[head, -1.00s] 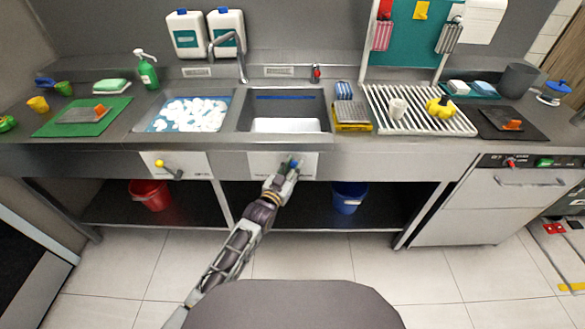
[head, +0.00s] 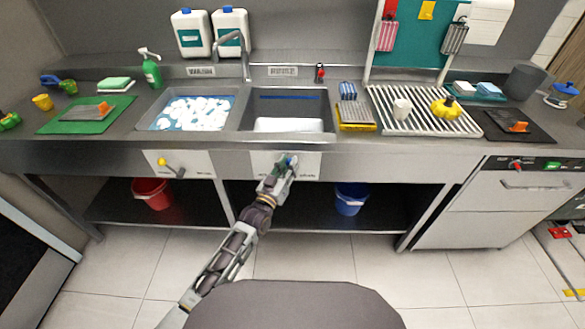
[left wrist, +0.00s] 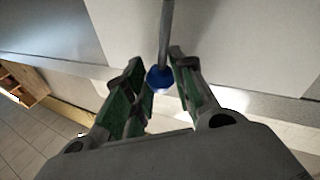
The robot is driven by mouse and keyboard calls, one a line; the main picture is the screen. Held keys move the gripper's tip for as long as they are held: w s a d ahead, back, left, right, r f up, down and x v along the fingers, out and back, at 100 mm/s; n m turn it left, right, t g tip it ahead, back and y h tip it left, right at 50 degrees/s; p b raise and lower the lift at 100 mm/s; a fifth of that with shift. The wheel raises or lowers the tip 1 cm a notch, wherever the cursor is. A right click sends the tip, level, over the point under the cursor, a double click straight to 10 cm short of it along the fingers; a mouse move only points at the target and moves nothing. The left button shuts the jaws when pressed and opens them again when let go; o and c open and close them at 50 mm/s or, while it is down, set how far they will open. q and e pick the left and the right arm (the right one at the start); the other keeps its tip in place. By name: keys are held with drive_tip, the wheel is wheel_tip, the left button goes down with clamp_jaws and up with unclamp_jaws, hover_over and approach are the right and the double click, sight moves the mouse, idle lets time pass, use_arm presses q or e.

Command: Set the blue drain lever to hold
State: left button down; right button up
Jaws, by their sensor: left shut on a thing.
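The blue drain lever shows in the left wrist view as a grey rod ending in a blue round knob (left wrist: 160,79). My left gripper (left wrist: 158,72) has its green-padded fingers on either side of the knob and is shut on it. In the head view the left gripper (head: 286,163) is at the white label plate (head: 311,167) below the right-hand sink, and it largely hides the lever. The words on that plate are too small to read. My right gripper is not in view.
A yellow-knobbed lever (head: 163,162) sits on the plate under the left sink (head: 148,118). A red bucket (head: 152,193) and a blue bucket (head: 350,200) stand on the shelf below. The counter front (head: 380,160) runs above them.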

use_arm(q)
drive_tip(key=a+n+t+b, duration=0.1)
drive_tip(key=n, duration=0.2)
drive_tip(key=a+n+t+y+b, duration=0.1)
drive_tip(key=a+n+b, duration=0.1)
drive_tip(key=n, duration=0.1)
drive_tip(key=a+f+n+t+y+b, duration=0.1)
drive_tip(key=a+n, duration=0.1)
drive_tip(key=n, duration=0.1)
drive_tip(key=shift+f, duration=0.1)
drive_tip(key=shift+a+f+n+t+y+b, duration=0.1)
drive_tip(key=shift+a+n+t+y+b, duration=0.15)
drive_tip(key=shift+n+t+y+b, duration=0.4)
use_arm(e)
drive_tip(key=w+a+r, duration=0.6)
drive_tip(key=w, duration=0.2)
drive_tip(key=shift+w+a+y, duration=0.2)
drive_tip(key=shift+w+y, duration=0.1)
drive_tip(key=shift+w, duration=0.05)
use_arm(q)
drive_tip(key=shift+g, duration=0.25)
drive_tip(key=c, duration=1.2)
unclamp_jaws()
drive_tip(key=shift+o, duration=0.2)
